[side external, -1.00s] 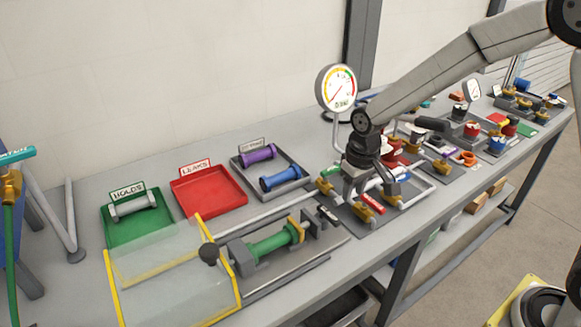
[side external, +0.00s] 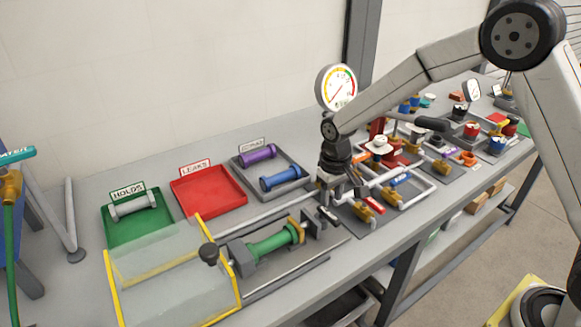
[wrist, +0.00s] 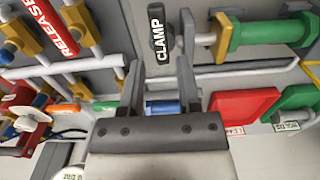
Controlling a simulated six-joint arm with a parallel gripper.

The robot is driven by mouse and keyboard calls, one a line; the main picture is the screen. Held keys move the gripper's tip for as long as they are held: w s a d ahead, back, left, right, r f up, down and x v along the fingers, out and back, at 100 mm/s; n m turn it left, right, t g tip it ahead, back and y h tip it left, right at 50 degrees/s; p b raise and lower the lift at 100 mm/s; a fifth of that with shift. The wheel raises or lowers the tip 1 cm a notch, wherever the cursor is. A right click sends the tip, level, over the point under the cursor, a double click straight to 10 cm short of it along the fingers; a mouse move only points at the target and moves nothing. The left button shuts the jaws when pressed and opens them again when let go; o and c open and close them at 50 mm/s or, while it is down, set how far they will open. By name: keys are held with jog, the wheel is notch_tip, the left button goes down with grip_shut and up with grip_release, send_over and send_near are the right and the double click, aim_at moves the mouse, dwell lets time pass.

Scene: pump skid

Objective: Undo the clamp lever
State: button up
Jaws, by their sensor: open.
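The clamp lever (wrist: 158,35) is a dark handle with a white CLAMP label, at the top middle of the wrist view. In the side view the lever (side external: 328,214) sits at the right end of the clamp fixture, just below my gripper (side external: 336,196). The green spool (side external: 272,243) lies in that fixture and also shows at top right of the wrist view (wrist: 265,33). My gripper (wrist: 160,72) is open and empty. The lever lies just beyond the gap between its fingertips, apparently not held.
A clear yellow-edged guard (side external: 170,270) stands at the left of the fixture. A valve panel with a red RELEASE handle (wrist: 55,25) is close beside my gripper. The green HOLDS tray (side external: 135,232), red LEAKS tray (side external: 208,193) and grey tray with spools (side external: 270,170) lie behind.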

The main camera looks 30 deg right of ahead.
aim_at(330, 214)
jog(key=shift+f, duration=2.65)
grip_shut()
